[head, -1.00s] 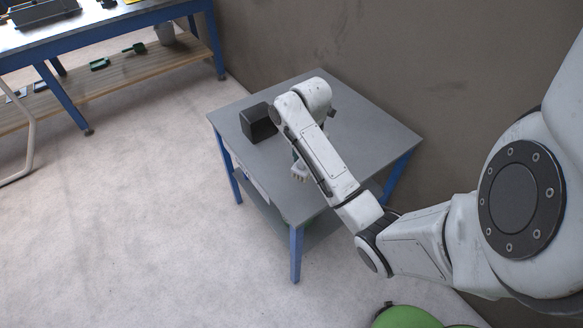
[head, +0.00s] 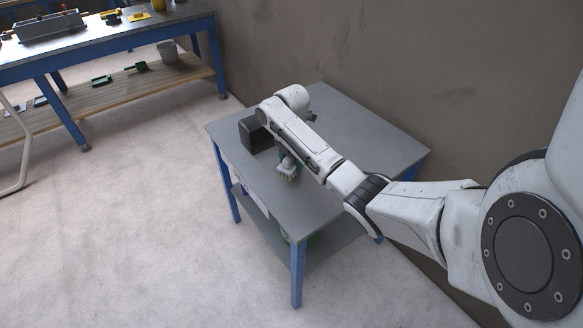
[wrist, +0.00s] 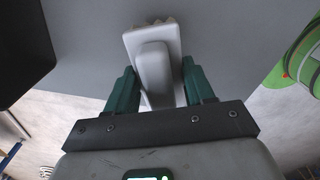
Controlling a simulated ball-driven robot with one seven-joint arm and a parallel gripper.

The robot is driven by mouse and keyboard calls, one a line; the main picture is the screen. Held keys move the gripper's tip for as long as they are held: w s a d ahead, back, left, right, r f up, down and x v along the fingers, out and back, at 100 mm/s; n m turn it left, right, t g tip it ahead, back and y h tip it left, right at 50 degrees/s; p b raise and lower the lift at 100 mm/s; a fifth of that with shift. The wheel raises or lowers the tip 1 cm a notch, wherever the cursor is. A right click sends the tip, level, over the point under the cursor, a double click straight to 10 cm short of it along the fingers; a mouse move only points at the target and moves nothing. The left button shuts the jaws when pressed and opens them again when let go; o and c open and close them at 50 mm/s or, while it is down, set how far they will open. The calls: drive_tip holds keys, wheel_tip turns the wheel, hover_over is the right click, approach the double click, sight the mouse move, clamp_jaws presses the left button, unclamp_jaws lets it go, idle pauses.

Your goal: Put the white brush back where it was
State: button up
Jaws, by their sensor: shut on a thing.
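The white brush (wrist: 153,68) is between the two green fingers of my gripper (wrist: 158,88) in the wrist view, with its bristle end pointing away from the palm. My gripper is shut on it. In the head view the white brush (head: 288,171) shows below my wrist, at or just above the grey tabletop (head: 345,135); whether it touches the top I cannot tell. My gripper (head: 285,160) is partly hidden by my arm there.
A black box (head: 254,136) stands on the tabletop just left of my gripper; it also shows at the wrist view's left edge (wrist: 22,50). The right part of the tabletop is clear. A longer workbench (head: 110,45) stands at the back left, and a wall rises behind.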

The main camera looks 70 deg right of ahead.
sight(292, 166)
drive_tip(key=shift+w+d+f, duration=0.15)
drive_tip(key=shift+f, duration=1.6)
drive_tip(key=shift+f, duration=0.15)
drive_tip(key=o, duration=1)
